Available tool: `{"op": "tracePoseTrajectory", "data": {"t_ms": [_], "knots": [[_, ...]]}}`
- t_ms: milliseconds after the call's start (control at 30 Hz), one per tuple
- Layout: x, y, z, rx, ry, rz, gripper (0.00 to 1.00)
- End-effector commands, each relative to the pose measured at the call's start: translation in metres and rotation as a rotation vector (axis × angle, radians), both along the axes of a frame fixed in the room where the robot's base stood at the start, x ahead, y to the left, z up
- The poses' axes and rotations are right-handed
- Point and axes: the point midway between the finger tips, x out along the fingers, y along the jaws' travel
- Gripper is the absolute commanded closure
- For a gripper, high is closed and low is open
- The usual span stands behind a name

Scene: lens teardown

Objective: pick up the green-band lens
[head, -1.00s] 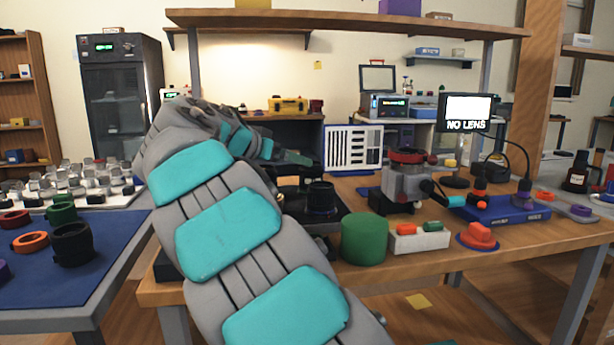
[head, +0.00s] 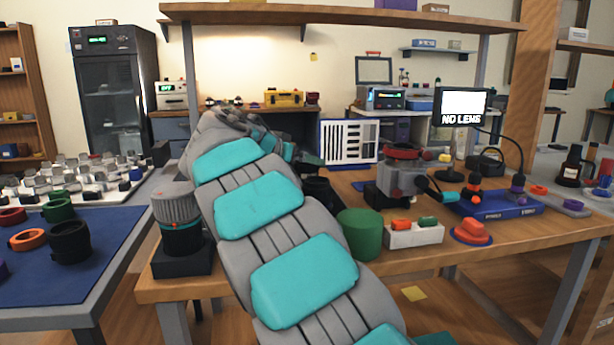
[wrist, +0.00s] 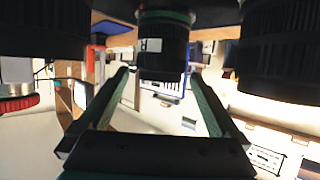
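The green-band lens (wrist: 163,45) is a black barrel with a green ring and a small white label, at the top middle of the wrist view. My gripper (wrist: 160,74) is open, its two dark green fingers reaching toward the lens, one tip to each side of its lower end. There is a visible gap on the right; I cannot tell whether either finger touches it. In the head view my arm covers most of the area around the gripper, and I cannot make out the green-band lens there.
Large dark lenses flank it on the left (wrist: 45,30) and right (wrist: 280,55) in the wrist view. In the head view, a grey-topped lens (head: 176,208) stands on a black block at the table's left end. A green cylinder (head: 359,236) and a white tray (head: 414,238) stand right of my arm.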

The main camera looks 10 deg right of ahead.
Motion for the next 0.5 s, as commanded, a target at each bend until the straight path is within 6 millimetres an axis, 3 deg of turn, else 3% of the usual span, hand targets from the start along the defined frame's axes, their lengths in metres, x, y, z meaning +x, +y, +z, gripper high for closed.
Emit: {"op": "tracePoseTrajectory", "data": {"t_ms": [67,500], "knots": [[0.0000,0.0001,-0.0001,0.000,0.000,0.000,0.12],[0.0000,0.0002,-0.0001,0.000,0.000,0.001,0.62]]}}
